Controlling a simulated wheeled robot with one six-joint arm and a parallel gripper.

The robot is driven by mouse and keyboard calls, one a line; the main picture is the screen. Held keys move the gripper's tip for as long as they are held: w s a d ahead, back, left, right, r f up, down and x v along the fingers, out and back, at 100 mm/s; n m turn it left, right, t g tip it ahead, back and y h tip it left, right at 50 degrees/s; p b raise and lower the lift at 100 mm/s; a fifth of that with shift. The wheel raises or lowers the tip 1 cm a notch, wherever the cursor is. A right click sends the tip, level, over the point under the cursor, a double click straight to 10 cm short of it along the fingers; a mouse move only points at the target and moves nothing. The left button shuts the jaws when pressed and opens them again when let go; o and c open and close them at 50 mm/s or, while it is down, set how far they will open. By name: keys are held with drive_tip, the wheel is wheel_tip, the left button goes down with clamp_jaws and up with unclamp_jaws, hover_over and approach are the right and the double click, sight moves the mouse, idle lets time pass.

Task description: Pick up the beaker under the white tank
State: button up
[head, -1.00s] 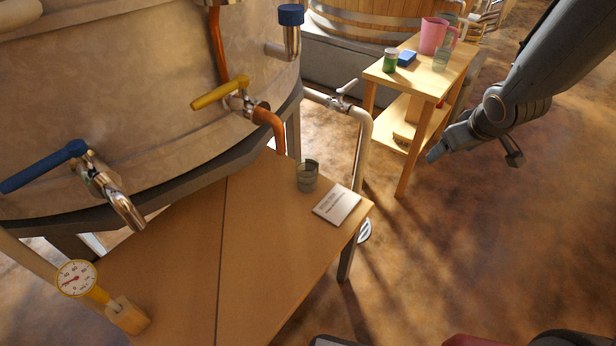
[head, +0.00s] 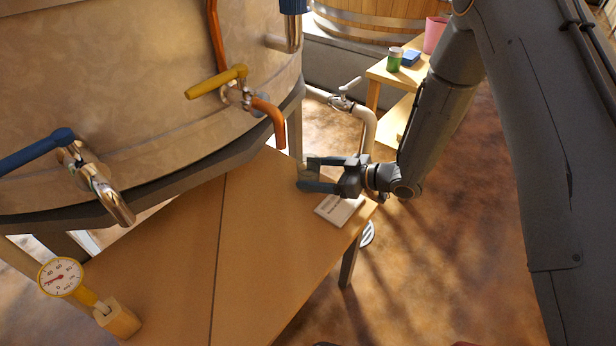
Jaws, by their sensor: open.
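The clear glass beaker (head: 311,173) stands on the wooden table (head: 255,235) under the large pale tank (head: 130,85), below a copper spout (head: 273,118) with a yellow handle. My gripper (head: 304,173) reaches in from the right, low over the table. Its jaws are open, with one finger on the far side of the beaker and one on the near side. The fingers partly hide the beaker. I cannot tell whether they touch it.
A white card (head: 338,209) lies just below my gripper. A steel tap (head: 98,185) with a blue handle and a dial gauge (head: 60,277) are at left. A pale pipe with a valve (head: 342,103) stands behind my gripper. A side shelf holds a green jar (head: 394,60).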

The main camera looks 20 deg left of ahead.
drive_tip(key=x, duration=0.6)
drive_tip(key=shift+w+a+f, duration=0.15)
drive_tip(key=shift+w+a, duration=0.05)
drive_tip(key=c, duration=1.1)
